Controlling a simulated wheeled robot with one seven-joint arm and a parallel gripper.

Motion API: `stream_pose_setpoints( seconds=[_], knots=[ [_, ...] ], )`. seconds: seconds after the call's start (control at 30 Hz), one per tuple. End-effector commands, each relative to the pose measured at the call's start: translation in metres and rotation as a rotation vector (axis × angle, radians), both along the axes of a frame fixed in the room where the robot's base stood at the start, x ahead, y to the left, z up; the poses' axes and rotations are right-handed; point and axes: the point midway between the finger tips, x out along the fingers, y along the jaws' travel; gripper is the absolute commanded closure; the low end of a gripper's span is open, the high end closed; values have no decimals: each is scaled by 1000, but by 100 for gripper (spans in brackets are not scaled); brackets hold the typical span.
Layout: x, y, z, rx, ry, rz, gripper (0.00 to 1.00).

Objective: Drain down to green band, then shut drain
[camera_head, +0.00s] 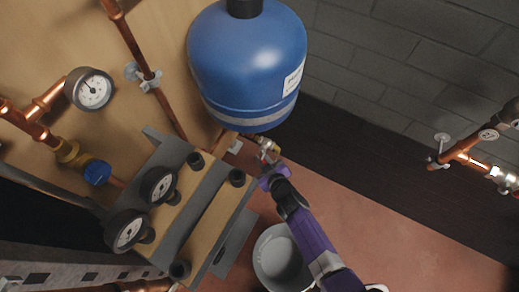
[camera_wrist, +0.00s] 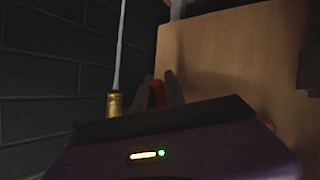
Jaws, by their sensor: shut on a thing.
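A small brass drain valve (camera_head: 268,148) sits below the blue tank (camera_head: 248,60). My gripper (camera_head: 270,172) is at this valve, at the end of the purple arm. In the wrist view, my gripper's two dark fingers (camera_wrist: 165,92) are shut on a red handle (camera_wrist: 157,95). Beside it is a brass outlet (camera_wrist: 115,103), with a thin pale line running from it that looks like a water stream. A round pressure gauge (camera_head: 92,90) is on the copper pipe at left; its green band and exact reading are too small to tell.
A grey bucket (camera_head: 280,258) stands on the reddish floor below my arm. A unit with two dark-rimmed gauges (camera_head: 158,186) (camera_head: 128,232) stands at lower left, near a blue knob (camera_head: 97,172). Copper pipes (camera_head: 465,152) are at right. The floor at right is clear.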

Motion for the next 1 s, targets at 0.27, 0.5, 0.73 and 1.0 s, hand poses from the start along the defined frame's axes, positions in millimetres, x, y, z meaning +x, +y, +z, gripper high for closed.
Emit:
stream_pose_setpoints(
  seconds=[0.27, 0.5, 0.73, 1.0],
  knots=[
    [-4, -5, 5, -124, 83, 2, 100],
    [-7, -10, 4, -210, 141, 2, 100],
    [-8, -13, 3, -254, 169, 0, 100],
    [-9, -13, 3, -263, 174, 0, 100]
  ],
)
